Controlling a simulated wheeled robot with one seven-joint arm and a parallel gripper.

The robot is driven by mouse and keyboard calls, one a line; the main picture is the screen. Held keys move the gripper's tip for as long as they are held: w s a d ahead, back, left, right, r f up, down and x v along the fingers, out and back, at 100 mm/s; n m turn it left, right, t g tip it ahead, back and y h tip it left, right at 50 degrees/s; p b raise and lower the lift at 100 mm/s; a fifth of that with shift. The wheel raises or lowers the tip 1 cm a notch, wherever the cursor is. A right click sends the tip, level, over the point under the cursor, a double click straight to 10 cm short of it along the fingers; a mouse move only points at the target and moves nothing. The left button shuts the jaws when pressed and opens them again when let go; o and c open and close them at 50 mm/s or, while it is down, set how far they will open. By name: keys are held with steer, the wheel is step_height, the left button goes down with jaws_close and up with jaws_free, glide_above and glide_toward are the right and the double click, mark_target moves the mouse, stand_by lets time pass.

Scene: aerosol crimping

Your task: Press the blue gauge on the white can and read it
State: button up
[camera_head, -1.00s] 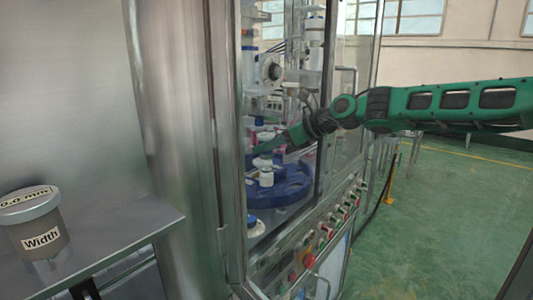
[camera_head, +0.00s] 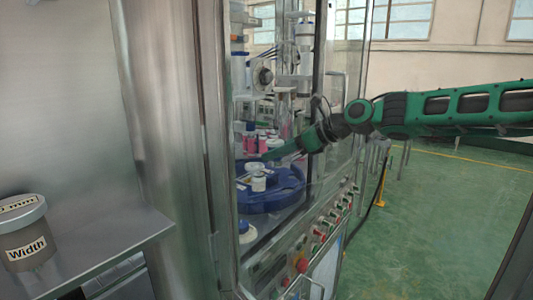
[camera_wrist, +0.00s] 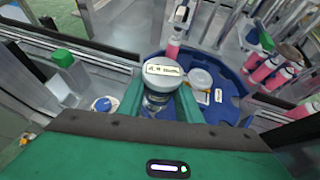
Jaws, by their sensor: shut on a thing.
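In the wrist view, my gripper (camera_wrist: 161,103) is shut around a round gauge-like thing (camera_wrist: 163,71) with a pale top and a grey, glassy-looking body. Its top carries a readout ending in "mm"; the digits are too small to read. Its colour does not look clearly blue. A white can (camera_wrist: 200,78) stands behind it on the blue turntable (camera_wrist: 228,103). In the head view, my gripper (camera_head: 272,155) reaches into the machine just above a white can (camera_head: 258,183) on the turntable (camera_head: 286,198). The gripper partly hides what it holds there.
A grey gauge labelled "Width" (camera_head: 26,243) stands on a metal shelf (camera_head: 120,243) at left. A blue-and-white round part (camera_head: 246,233) sits in front of the turntable. Pink bottles (camera_wrist: 265,68) stand behind it. The machine's door frame and glass stand close to my arm.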

steer(key=s+d, duration=0.5)
steer(key=d, duration=0.5)
stand_by(0.3)
steer(key=shift+d, duration=0.1)
